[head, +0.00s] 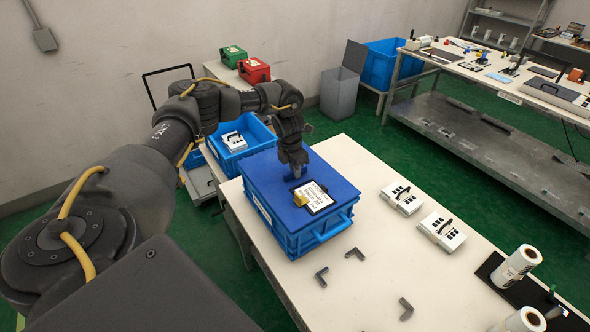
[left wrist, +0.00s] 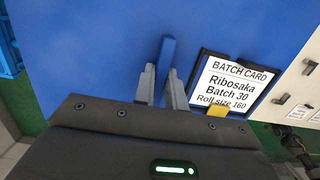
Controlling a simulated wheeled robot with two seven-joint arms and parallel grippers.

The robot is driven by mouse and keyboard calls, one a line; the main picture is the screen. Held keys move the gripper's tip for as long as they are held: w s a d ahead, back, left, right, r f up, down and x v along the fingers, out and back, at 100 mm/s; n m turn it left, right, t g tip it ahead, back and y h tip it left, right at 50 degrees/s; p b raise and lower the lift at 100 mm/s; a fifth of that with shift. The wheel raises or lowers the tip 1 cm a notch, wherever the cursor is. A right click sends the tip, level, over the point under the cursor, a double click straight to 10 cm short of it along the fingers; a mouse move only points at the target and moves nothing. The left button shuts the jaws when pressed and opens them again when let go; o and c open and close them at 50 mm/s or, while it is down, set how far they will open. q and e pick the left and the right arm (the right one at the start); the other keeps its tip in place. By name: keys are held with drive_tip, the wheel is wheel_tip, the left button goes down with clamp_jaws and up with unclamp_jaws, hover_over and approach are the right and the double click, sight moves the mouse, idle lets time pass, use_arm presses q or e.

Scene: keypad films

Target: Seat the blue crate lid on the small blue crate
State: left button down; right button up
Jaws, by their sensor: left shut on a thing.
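The blue crate lid (head: 262,172) lies flat over the top of the small blue crate (head: 322,232) on the white table. The lid's edges look lined up with the crate's rim; I cannot tell if it is fully down. A batch card (head: 312,196) with a yellow clip lies on the lid. My left gripper (head: 297,172) points down at the lid's middle. In the left wrist view my left gripper (left wrist: 166,78) is shut on the lid's upright blue handle (left wrist: 168,50), beside the batch card (left wrist: 232,84). The crate's inside is hidden. My right gripper is not in view.
White keypad units (head: 402,198) and dark angle pieces (head: 355,253) lie on the white table (head: 375,160), with film rolls (head: 517,265) at the right. An open blue crate (head: 252,130) holding a white unit stands behind.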

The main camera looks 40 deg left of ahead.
use_arm(q)
drive_tip(key=shift+f+b, duration=0.4)
drive_tip(key=shift+f, duration=0.2)
idle(0.3)
drive_tip(key=c, duration=1.4)
unclamp_jaws()
drive_tip(key=shift+o, duration=0.2)
drive_tip(key=r, duration=0.3)
drive_tip(key=r+b, duration=0.1)
drive_tip(key=r, duration=0.2)
drive_tip(key=s+r, duration=0.1)
drive_tip(key=r, duration=0.2)
drive_tip(key=shift+a+r+b, duration=0.15)
drive_tip(key=shift+b, duration=0.25)
drive_tip(key=shift+s+r, duration=0.15)
drive_tip(key=shift+r, duration=0.6)
